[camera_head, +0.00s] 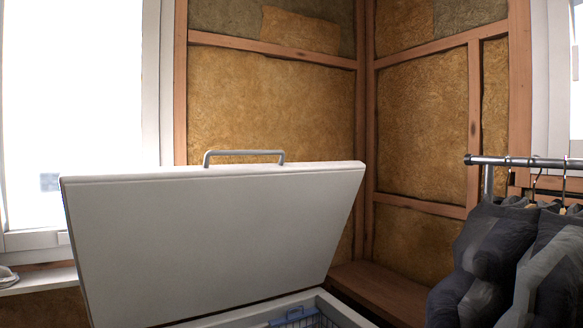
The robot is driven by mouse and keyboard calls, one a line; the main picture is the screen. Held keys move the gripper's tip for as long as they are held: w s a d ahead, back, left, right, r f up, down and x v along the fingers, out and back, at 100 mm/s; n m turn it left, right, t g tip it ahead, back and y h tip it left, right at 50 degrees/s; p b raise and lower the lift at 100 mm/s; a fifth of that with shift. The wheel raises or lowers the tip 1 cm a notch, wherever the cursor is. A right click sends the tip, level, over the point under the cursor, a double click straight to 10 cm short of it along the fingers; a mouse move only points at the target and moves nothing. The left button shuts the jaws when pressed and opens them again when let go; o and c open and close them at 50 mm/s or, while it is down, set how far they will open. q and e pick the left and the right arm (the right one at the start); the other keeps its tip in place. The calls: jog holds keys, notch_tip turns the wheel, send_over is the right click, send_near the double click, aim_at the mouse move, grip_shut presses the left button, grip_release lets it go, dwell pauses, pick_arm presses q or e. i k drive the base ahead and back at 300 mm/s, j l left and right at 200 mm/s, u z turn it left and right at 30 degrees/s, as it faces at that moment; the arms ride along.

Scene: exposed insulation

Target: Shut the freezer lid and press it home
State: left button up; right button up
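The white freezer lid (220,240) stands raised and tilted back in the head view, with its broad inner face toward me. A grey bar handle (244,153) sticks up from its top edge. Below it, part of the freezer's open rim (338,308) shows at the bottom edge. A blue-topped wire basket (292,316) sits inside the opening. The rest of the freezer body is cut off by the frame. Neither of my grippers shows in this view.
A metal clothes rail (520,161) with dark garments (490,255) stands at the right. A wooden ledge (383,290) runs along the wall between rail and freezer. A bright window (75,110) and sill (40,281) are at the left. Insulated stud walls stand behind.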

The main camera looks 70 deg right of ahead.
aim_at(151, 246)
jog(key=z, duration=2)
